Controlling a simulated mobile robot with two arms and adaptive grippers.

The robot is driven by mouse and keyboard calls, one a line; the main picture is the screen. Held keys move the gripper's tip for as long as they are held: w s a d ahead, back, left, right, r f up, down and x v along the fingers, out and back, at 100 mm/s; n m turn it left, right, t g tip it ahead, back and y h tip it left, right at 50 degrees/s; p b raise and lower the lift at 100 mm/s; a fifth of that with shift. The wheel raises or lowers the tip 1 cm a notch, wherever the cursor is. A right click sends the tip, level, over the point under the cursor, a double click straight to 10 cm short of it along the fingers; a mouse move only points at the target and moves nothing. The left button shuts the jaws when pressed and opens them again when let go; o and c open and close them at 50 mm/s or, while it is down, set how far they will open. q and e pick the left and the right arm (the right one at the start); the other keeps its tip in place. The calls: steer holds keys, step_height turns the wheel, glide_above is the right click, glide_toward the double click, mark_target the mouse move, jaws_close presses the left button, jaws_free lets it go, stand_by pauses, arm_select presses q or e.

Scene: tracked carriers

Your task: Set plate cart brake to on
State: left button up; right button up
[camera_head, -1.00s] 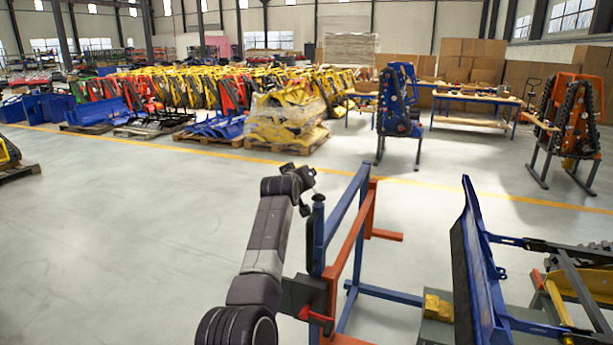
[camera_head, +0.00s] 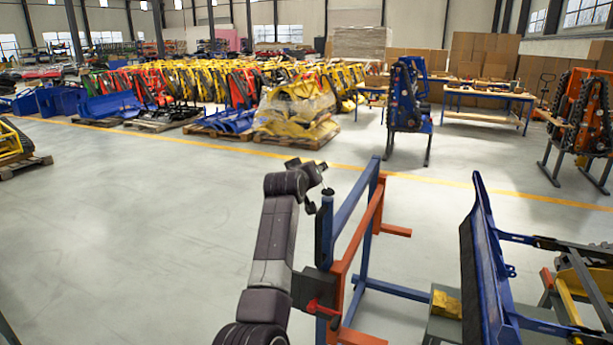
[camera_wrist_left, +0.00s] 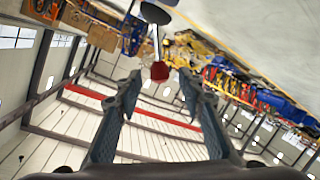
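The plate cart is a blue and orange frame (camera_head: 342,283) in the lower middle of the head view. A red lever (camera_head: 321,309) sits by a dark block on its near side. My left arm rises beside the cart, with its wrist end near the top of the blue post (camera_head: 326,235); the fingers are not clear there. In the left wrist view my left gripper (camera_wrist_left: 160,82) is open. A red knob (camera_wrist_left: 159,71) on a thin rod shows between its fingers, with a visible gap on both sides. I cannot match this knob to the red lever. My right gripper is out of view.
A blue plate (camera_head: 481,262) and metal frames stand right of the cart. A blue carrier on a stand (camera_head: 406,108) and a workbench (camera_head: 480,98) are behind. Wrapped yellow parts (camera_head: 295,115) lie on a pallet. The floor left of my arm is clear.

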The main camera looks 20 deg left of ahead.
arm_select(q)
steer(key=v, duration=0.8)
steer(key=shift+s, duration=0.15)
